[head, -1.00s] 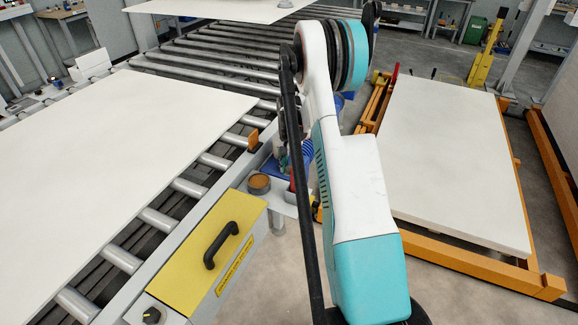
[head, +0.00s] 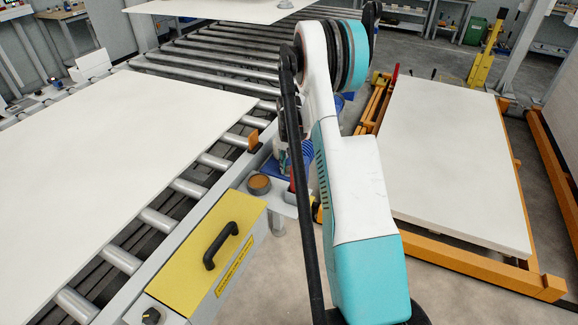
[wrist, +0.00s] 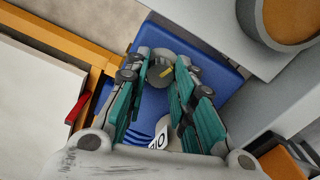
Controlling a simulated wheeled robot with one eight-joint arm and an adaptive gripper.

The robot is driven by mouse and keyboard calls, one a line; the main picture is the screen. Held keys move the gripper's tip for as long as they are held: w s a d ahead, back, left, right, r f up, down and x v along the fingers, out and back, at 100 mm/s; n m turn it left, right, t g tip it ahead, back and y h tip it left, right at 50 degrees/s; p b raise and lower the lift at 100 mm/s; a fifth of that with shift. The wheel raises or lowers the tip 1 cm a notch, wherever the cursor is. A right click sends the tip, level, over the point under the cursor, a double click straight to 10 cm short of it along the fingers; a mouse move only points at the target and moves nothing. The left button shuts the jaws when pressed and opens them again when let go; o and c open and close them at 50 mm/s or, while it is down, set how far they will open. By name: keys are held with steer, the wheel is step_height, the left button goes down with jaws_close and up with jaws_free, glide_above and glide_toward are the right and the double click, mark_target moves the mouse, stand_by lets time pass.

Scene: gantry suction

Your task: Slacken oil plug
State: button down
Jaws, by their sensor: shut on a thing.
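The oil plug appears to be the round grey cap with a yellow mark (wrist: 161,70) in the wrist view. It sits over a blue unit (wrist: 218,62). My gripper (wrist: 163,60) has its teal fingers on either side of the cap and is shut on it near the fingertips. The cap's lower part and its seat are hidden. In the head view, my arm covers most of this spot, and only part of the blue unit (head: 290,166) shows beside the conveyor. The cap cannot be made out there.
A round cup with a brown top (head: 258,184) stands close by on a grey bracket; it also shows in the wrist view (wrist: 292,18). A yellow box with a black handle (head: 220,245) is nearer. A white board (head: 130,150) lies on the rollers. An orange frame (head: 470,265) stands right.

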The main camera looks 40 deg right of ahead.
mark_target(289, 167)
steer(key=c, duration=1.3)
jaws_free()
steer(key=shift+w+d, duration=0.1)
steer(key=shift+d, duration=0.05)
steer(key=shift+c, duration=0.2)
steer(key=shift+r, duration=0.1)
step_height(289, 167, up, 12)
